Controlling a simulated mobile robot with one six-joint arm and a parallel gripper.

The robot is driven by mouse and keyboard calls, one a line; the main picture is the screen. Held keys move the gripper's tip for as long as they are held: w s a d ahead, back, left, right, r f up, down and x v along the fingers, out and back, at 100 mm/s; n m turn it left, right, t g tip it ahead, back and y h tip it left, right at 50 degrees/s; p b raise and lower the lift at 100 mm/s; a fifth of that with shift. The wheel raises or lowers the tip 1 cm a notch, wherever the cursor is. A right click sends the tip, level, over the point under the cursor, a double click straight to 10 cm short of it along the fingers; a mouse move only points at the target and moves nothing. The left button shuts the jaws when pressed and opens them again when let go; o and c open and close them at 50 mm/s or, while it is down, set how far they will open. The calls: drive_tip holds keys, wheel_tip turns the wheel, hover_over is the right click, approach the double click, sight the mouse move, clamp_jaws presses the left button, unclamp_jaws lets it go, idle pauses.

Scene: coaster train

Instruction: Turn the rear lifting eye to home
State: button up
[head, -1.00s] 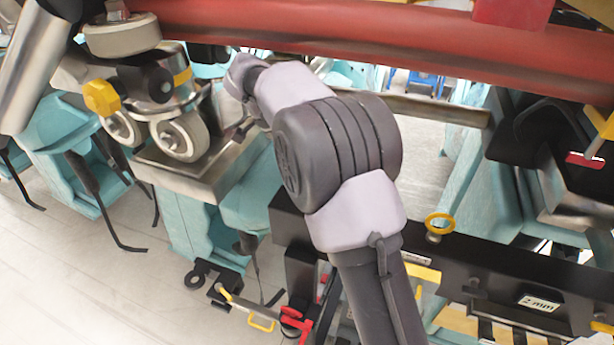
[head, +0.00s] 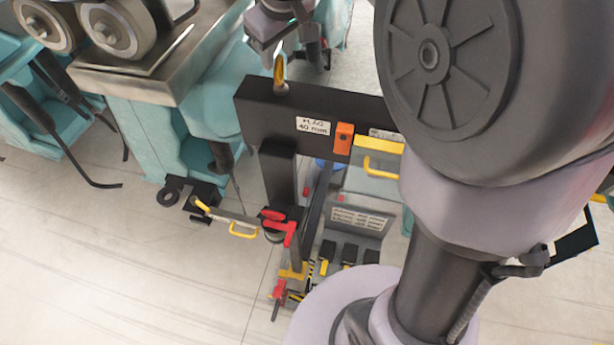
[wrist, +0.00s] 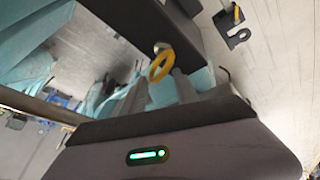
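A lifting eye, a yellow ring (head: 279,68) on a grey base, stands upright on the black beam (head: 262,115) near its left end in the head view. It looks nearly edge-on there. In the wrist view the yellow ring (wrist: 152,72) shows slanted, at the fingertips. My gripper (wrist: 160,77) is open, with one finger on each side of the ring and a visible gap on the right. I cannot tell whether the left finger touches it. In the head view my gripper (head: 290,50) is just above the eye, partly cut off by the top edge.
The beam carries a "40 mm" label (head: 313,126), an orange block (head: 343,138) and a yellow handle (head: 383,168). A red clamp (head: 280,222) is below. A steel platform with wheels (head: 115,28) stands upper left. Bare floor (head: 120,270) lies lower left. My arm hides the beam's right side.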

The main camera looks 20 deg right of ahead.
drive_tip(key=n, duration=0.1)
drive_tip(key=n+y+p, duration=0.1)
drive_tip(key=n, duration=0.1)
drive_tip(key=shift+d+r, duration=0.2)
drive_tip(key=shift+d, duration=0.05)
drive_tip(key=n+p, duration=0.1)
drive_tip(key=n+y+p, duration=0.1)
drive_tip(key=n, duration=0.1)
drive_tip(key=shift+d+r+g+y, duration=0.1)
drive_tip(key=shift+d+g+y, duration=0.05)
drive_tip(key=shift+g+y, duration=0.2)
drive_tip(key=s+d+r+n+b, duration=0.1)
drive_tip(key=s+d+r+b, duration=0.25)
drive_tip(key=s+d, duration=0.65)
drive_tip(key=s+a+f+m+b, duration=0.3)
drive_tip(key=s+f+b, duration=0.1)
drive_tip(key=f+b, duration=0.3)
drive_tip(key=s+a+f+m+b, duration=0.4)
drive_tip(key=f+b, duration=0.3)
drive_tip(key=f, duration=0.3)
drive_tip(key=s+a+f+m+b, duration=0.3)
drive_tip(key=s+a+f+b, duration=0.1)
drive_tip(key=f+b, duration=0.3)
drive_tip(key=shift+f+b, duration=0.35)
drive_tip(key=shift+f, duration=0.5)
drive_tip(key=shift+a, duration=0.1)
